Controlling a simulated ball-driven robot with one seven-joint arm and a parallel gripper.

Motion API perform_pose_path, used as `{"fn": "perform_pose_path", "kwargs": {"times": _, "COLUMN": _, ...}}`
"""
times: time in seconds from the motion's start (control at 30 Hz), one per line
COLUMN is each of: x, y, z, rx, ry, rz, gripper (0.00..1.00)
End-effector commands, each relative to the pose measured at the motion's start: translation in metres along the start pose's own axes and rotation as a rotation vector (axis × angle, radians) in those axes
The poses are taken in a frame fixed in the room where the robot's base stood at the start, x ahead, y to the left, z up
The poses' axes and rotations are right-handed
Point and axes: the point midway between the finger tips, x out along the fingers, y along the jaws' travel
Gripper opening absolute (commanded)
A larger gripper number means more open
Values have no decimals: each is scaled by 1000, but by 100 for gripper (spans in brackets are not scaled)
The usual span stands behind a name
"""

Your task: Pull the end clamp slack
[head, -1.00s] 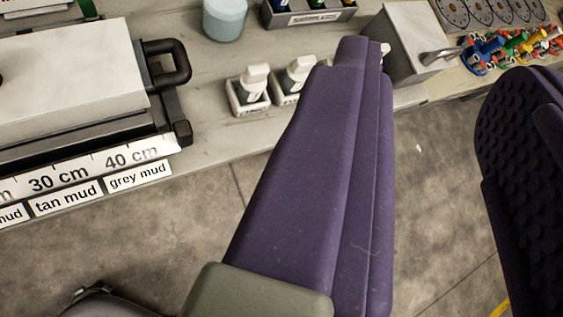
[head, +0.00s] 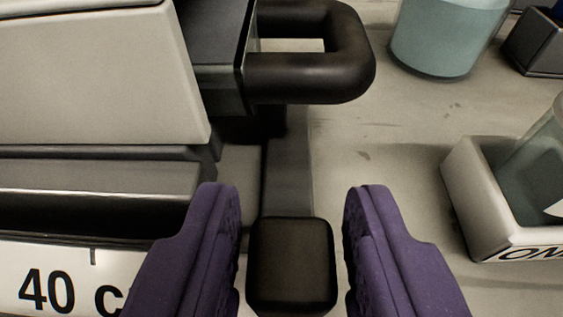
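A dark block-shaped knob (head: 291,265) sits at the end of a short grey bar (head: 288,180) at the liner's right end. It looks like the end clamp's grip. My gripper (head: 292,200) is open, with one purple ribbed finger on each side of the knob. A narrow gap shows on both sides, so it does not look gripped. A black loop handle (head: 312,75) sticks out to the right from the liner's end, beyond the fingertips. The pale liner box (head: 100,75) fills the upper left. The clamp's inner parts are hidden in shadow.
A white scale strip (head: 60,285) marked 40 runs along the front left. A teal-filled container (head: 448,38) stands at the upper right. A white holder with a bottle (head: 490,195) is at the right. Bench between the handle and holder is clear.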

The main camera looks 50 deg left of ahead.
Motion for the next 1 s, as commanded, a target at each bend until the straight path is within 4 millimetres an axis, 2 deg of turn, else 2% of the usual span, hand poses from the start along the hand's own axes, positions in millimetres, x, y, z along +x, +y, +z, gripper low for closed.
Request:
{"fn": "perform_pose_path", "kwargs": {"times": 0.1, "x": 7, "y": 0, "z": 0, "rx": 0, "ry": 0, "rz": 1, "gripper": 36}}
{"fn": "perform_pose_path", "kwargs": {"times": 0.33, "x": 7, "y": 0, "z": -1, "rx": 0, "ry": -1, "rz": 1, "gripper": 36}}
{"fn": "perform_pose_path", "kwargs": {"times": 0.5, "x": 7, "y": 0, "z": -1, "rx": 0, "ry": -1, "rz": 2, "gripper": 0}}
{"fn": "perform_pose_path", "kwargs": {"times": 0.67, "x": 7, "y": 2, "z": -1, "rx": 0, "ry": -1, "rz": 2, "gripper": 0}}
{"fn": "perform_pose_path", "kwargs": {"times": 0.9, "x": 6, "y": 33, "z": -3, "rx": 1, "ry": 0, "rz": 4, "gripper": 0}}
{"fn": "perform_pose_path", "kwargs": {"times": 1.0, "x": 6, "y": 36, "z": -1, "rx": 0, "ry": -1, "rz": 4, "gripper": 0}}
